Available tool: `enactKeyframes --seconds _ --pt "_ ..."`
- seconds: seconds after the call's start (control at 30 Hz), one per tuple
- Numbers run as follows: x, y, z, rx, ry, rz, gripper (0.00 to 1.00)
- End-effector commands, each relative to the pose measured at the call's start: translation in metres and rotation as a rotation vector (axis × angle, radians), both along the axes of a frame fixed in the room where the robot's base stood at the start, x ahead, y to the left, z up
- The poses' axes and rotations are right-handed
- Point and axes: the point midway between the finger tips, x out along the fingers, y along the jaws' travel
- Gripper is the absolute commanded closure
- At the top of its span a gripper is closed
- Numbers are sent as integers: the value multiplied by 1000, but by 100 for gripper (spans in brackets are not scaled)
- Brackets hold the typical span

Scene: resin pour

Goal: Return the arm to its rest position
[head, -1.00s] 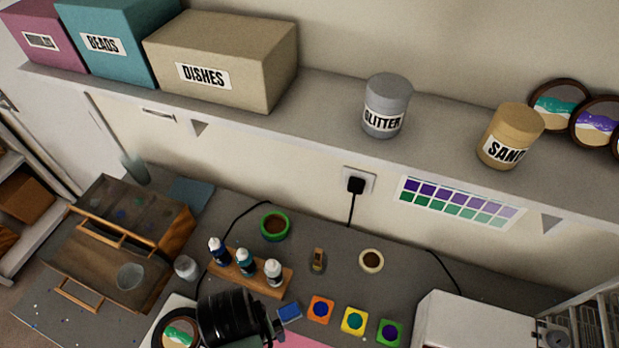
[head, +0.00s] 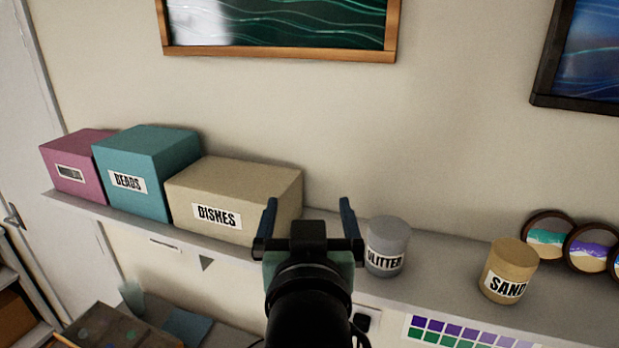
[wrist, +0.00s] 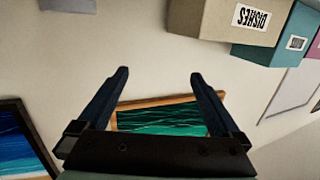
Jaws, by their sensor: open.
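My gripper (head: 309,222) is raised in the middle of the head view, in front of the shelf and between the dishes box and the glitter jar in the picture. Its two dark fingers point up and stand wide apart with nothing between them. In the wrist view my gripper (wrist: 158,82) is also open and empty, with the wall and a green framed picture (wrist: 160,122) beyond the fingers. The wrist view shows the room upside down.
The shelf (head: 440,290) holds a pink box (head: 75,160), a teal beads box (head: 145,175), a dishes box (head: 235,195), a glitter jar (head: 386,247), a sand jar (head: 507,272) and round framed pieces (head: 550,240). Framed pictures (head: 290,54) hang above. The wall between is clear.

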Motion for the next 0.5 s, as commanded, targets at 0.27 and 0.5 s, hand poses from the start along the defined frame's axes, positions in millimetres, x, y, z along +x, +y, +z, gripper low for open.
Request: enactKeyframes --seconds 0.27,0.5 --pt "-42 -2 40 0 -448 -4 0" --pt "-101 -2 69 -2 -769 -5 0"
